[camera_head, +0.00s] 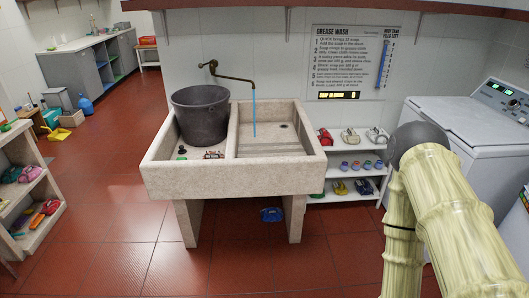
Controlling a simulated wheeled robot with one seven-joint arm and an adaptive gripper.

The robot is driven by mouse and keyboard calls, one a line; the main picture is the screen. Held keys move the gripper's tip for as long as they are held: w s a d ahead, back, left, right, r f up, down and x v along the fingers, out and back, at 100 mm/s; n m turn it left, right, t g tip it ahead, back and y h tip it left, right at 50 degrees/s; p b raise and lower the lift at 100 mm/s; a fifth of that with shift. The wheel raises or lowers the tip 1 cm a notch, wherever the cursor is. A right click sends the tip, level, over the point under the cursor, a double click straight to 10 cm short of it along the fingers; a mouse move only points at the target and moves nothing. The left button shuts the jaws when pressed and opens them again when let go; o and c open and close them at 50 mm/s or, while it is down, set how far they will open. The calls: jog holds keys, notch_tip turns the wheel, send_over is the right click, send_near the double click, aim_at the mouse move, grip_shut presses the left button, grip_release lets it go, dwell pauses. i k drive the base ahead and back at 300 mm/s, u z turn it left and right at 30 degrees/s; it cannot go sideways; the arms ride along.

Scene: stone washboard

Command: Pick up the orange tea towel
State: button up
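I cannot make out the orange tea towel for sure. A small orange-red folded-looking thing (50,207) lies on the lower board of the shelf at the left edge; it is too small to tell if it is the towel. Another orange-red thing (147,41) sits on a small stand at the far back left. My gripper is not in view; only my arm shows at the right, bent at a dark grey joint.
A stone sink (235,177) on two legs stands in the middle, with a dark bucket (201,115) in its left part. A white shelf (350,170) with small items stands right of it, beside a white washing machine (465,130). Red floor (115,215) is clear left of the sink.

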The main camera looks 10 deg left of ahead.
aim_at(216, 154)
jog(key=z, duration=0.05)
jog(key=i, duration=1.25)
jog(key=u, duration=0.75)
jog(key=k, duration=1.05)
jog(key=u, duration=0.95)
jog(key=i, duration=1.3)
jog(key=z, duration=0.8)
